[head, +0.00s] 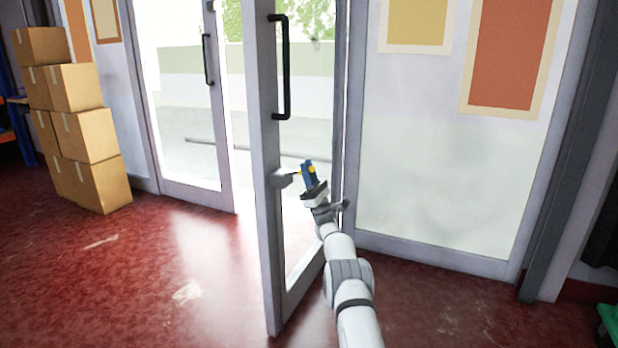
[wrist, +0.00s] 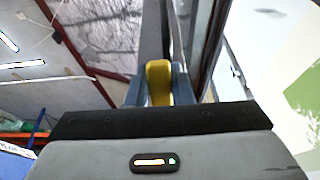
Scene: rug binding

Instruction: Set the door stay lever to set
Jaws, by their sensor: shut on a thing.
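The door stay (head: 281,180) is a small grey housing on the inner face of the half-open glass door, at about mid height. Its yellow lever (head: 296,175) shows as a small bit of yellow beside the blue fingers. My gripper (head: 309,173) is at the lever, with its blue fingers shut on it. In the wrist view the rounded yellow lever end (wrist: 158,80) sits between the two fingers. The fingers hide part of the lever, and I cannot read any setting mark.
The grey-framed door (head: 266,200) stands open into the room, with a black pull handle (head: 285,68) above the stay. Stacked cardboard boxes (head: 85,135) stand at the left. A fixed glass panel (head: 440,170) is at the right. The red floor (head: 180,270) in front is clear.

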